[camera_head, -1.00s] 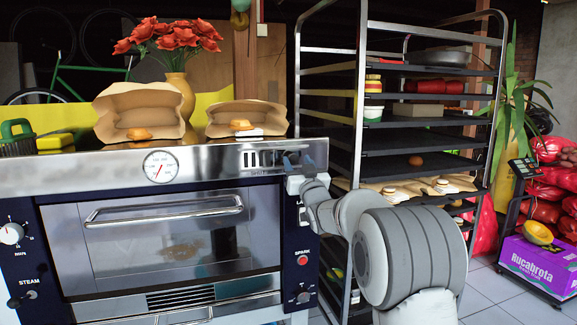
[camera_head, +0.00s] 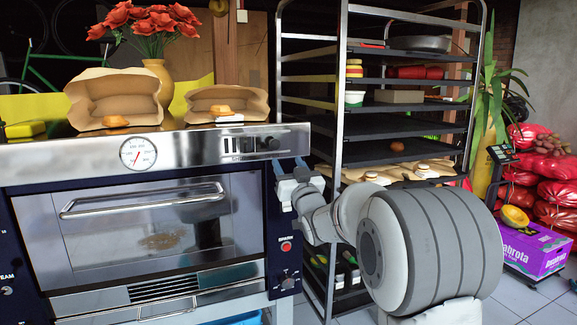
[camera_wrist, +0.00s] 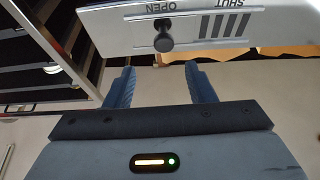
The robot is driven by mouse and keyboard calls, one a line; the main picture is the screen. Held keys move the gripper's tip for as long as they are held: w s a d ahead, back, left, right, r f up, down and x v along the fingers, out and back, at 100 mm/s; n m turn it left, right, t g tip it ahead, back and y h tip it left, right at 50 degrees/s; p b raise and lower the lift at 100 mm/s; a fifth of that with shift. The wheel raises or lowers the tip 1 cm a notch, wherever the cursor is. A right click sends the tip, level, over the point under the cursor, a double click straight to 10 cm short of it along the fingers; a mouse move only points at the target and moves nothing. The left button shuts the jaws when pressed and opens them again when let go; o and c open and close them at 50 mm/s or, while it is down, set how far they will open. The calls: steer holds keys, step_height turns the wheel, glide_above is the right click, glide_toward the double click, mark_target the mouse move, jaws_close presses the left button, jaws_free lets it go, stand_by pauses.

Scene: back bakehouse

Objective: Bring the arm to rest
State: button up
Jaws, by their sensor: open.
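My gripper (camera_head: 289,164) is in front of the oven's right front edge, at the end of my outstretched arm. In the wrist view my gripper (camera_wrist: 160,76) has its two blue fingers spread wide with nothing between them. A dark knob (camera_wrist: 163,40) on the oven's steel panel lies just beyond the fingertips and looks apart from them. It stands by the word OPEN, with SHUT farther right. The knob also shows small in the head view (camera_head: 271,143), above the fingers.
The oven (camera_head: 150,212) fills the left, with paper bags, buns and a vase of red roses (camera_head: 157,78) on top. A metal rack (camera_head: 341,90) of trays and food stands close behind my arm. A purple box (camera_head: 533,250) and red sacks are at the right.

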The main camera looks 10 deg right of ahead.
steer(key=s+d+f+m+g+h+p, duration=0.1)
steer(key=s+f+g+p, duration=0.2)
steer(key=s, duration=1.1)
steer(key=s+d+f+g+h+p, duration=0.1)
steer(key=s+f+g, duration=0.6)
steer(key=s, duration=0.7)
steer(key=s+d+f+m+g+h+p, duration=0.1)
steer(key=s+d+f+g+h+p, duration=0.1)
steer(key=s+f+g+p, duration=0.3)
steer(key=s+g+h, duration=0.1)
steer(key=s+g, duration=0.3)
steer(key=s, duration=0.5)
steer(key=shift+f+m, duration=0.15)
steer(key=shift+m, duration=0.15)
steer(key=shift+w, duration=0.1)
